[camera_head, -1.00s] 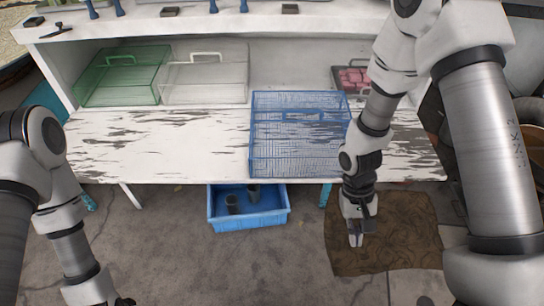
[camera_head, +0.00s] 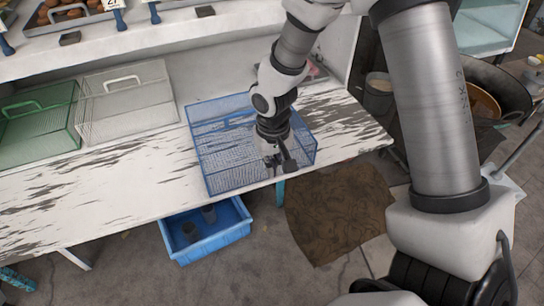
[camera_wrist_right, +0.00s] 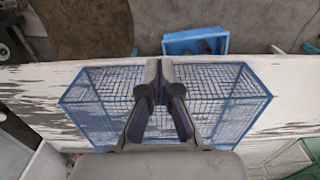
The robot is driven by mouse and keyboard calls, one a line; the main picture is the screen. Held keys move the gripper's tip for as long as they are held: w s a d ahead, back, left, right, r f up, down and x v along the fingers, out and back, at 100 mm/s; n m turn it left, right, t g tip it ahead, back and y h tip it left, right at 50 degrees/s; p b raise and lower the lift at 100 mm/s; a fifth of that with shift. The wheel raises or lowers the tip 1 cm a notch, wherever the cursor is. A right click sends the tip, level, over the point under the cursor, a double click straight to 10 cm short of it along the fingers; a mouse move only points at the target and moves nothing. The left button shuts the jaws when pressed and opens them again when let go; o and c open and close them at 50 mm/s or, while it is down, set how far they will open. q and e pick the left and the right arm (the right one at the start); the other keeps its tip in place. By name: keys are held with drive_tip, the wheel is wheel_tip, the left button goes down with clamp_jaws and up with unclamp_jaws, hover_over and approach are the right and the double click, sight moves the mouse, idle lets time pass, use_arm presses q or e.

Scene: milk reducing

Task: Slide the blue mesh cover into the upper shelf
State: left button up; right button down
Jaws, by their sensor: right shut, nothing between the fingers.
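The blue mesh cover (camera_head: 225,165) sits on the worn white table, in front of the shelf space under the upper board. It also fills the middle of the right wrist view (camera_wrist_right: 225,95). My right gripper (camera_head: 280,163) is shut and empty, pointing down at the cover's front side. In the right wrist view its fingers (camera_wrist_right: 166,70) lie over the middle of the cover's front edge. Whether they touch the mesh, I cannot tell. The upper shelf (camera_head: 180,45) runs along the back with trays on it. My left gripper is out of view.
A green mesh cover (camera_head: 40,125) and a white mesh cover (camera_head: 128,105) stand left of the blue one. A blue crate (camera_head: 205,232) with dark cups is on the floor below. A brown mat (camera_head: 340,210) lies at right. The table's left part (camera_head: 90,185) is bare.

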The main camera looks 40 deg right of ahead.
drive_tip(key=w+f, duration=0.1)
drive_tip(key=f, duration=0.1)
drive_tip(key=w+d+f+p, duration=0.1)
drive_tip(key=w+f, duration=0.1)
drive_tip(key=shift+w+d+f, duration=0.1)
drive_tip(key=shift+w+f, duration=0.1)
drive_tip(key=shift+w, duration=0.1)
